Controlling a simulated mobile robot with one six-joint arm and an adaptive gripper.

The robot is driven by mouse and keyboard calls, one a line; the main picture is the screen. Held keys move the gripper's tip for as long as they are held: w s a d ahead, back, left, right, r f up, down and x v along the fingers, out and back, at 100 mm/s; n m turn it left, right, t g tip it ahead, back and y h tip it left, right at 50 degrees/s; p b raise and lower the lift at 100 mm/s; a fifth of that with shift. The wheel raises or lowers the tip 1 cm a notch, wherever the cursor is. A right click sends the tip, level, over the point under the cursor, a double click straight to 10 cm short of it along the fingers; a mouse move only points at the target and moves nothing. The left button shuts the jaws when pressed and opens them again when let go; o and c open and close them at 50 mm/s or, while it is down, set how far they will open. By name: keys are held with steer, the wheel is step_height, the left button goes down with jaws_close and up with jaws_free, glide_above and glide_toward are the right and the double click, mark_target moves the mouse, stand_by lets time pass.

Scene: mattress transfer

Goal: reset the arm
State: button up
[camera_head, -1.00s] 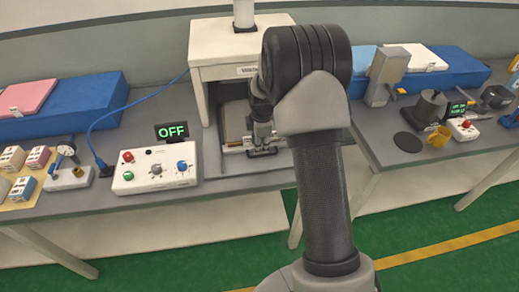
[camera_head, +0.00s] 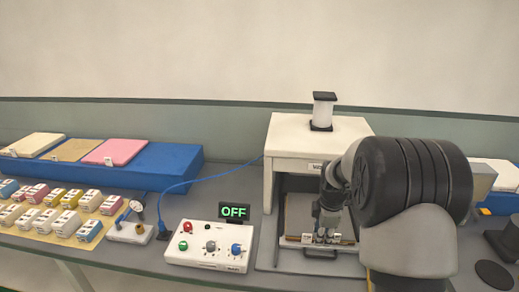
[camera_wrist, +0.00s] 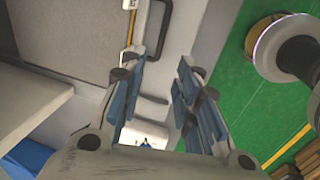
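My arm crosses the right side of the head view. My gripper (camera_head: 322,228) hangs partly hidden by my arm, in front of the opening of a white boxy machine (camera_head: 290,135). In the wrist view my gripper (camera_wrist: 155,78) has its two blue-padded fingers apart, with nothing held between them. A flat tray (camera_head: 345,265) with a dark handle lies below the gripper in the machine's opening. I cannot tell how far the fingertips are above the tray.
A blue stand (camera_head: 160,168) with coloured pads and several small boxes (camera_head: 68,222) are further left. A blue cable runs across the bench.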

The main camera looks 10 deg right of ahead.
steer(key=s+a+r+m+t, duration=0.1)
steer(key=s+a+r+m, duration=0.35)
steer(key=s+r, duration=0.3)
steer(key=s+a+r+m, duration=0.3)
steer(key=s+a+r, duration=0.2)
steer(key=s+r, duration=0.3)
steer(key=s+a+r+m, duration=0.1)
steer(key=s+a+m, duration=0.1)
steer(key=s, duration=0.6)
steer(key=s+a+m+t, duration=0.1)
steer(key=s+a+m, duration=0.2)
steer(key=s+m, duration=0.2)
steer(key=s, duration=0.3)
steer(key=shift+s+r+y, duration=0.15)
steer(key=shift+r+y, duration=0.15)
steer(key=shift+r, duration=0.1)
